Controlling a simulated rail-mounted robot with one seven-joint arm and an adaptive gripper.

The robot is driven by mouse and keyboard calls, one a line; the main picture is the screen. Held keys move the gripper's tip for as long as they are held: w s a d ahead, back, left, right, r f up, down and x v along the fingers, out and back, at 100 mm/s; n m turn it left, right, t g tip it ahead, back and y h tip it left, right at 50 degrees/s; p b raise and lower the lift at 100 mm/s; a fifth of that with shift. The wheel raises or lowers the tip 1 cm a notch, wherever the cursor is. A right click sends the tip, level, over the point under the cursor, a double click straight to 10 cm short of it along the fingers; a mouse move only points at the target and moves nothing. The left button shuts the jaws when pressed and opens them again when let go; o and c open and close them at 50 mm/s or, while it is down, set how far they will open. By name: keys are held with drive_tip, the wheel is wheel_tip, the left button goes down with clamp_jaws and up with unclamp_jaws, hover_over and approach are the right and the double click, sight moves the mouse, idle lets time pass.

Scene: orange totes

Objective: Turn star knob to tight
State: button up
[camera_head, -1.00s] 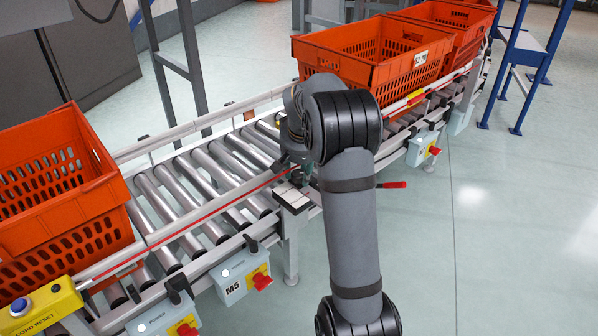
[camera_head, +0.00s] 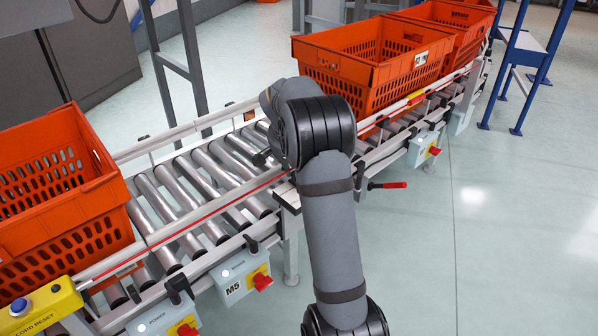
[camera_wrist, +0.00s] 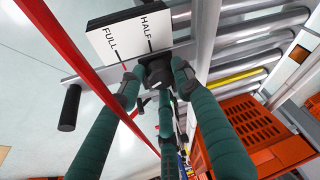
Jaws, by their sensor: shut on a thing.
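In the wrist view, a dark knob (camera_wrist: 158,73) sits between the green fingers of my gripper (camera_wrist: 157,80). The fingers are closed around it, and they hide much of its shape. A white plate (camera_wrist: 128,35) marked FULL and HALF lies just behind the knob, with short dark marks by the words. I see no "tight" marking. In the head view my arm hides the gripper and the knob; only part of the white plate shows beside the arm.
A black cylindrical handle (camera_wrist: 70,108) and a red strip (camera_wrist: 85,70) lie left of the fingers. In the head view, orange totes (camera_head: 345,68) stand on the roller conveyor (camera_head: 185,195). A red-ended lever (camera_head: 388,185) sticks out right of my arm. Switch boxes (camera_head: 243,275) line the near rail.

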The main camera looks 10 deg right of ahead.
drive_tip(key=m+p, duration=0.1)
drive_tip(key=m, duration=0.1)
drive_tip(key=a+m+g+h+p, duration=0.1)
drive_tip(key=m, duration=0.2)
drive_tip(key=shift+w+r+m+g+p, duration=0.1)
drive_tip(key=shift+m+g+p, duration=0.2)
drive_tip(key=shift+p, duration=0.1)
drive_tip(key=m+g+h+p, duration=0.1)
drive_tip(key=m+p, duration=0.2)
drive_tip(key=p, duration=0.1)
drive_tip(key=shift+w, duration=0.2)
drive_tip(key=shift+m+g+p, duration=0.3)
drive_tip(key=shift+m+p, duration=0.4)
drive_tip(key=shift+m, duration=0.1)
drive_tip(key=shift+w, duration=0.1)
drive_tip(key=o, duration=0.9)
drive_tip(key=shift+f, duration=0.2)
drive_tip(key=shift+o, duration=1.1)
drive_tip(key=shift+d, duration=0.1)
drive_tip(key=shift+r, duration=0.1)
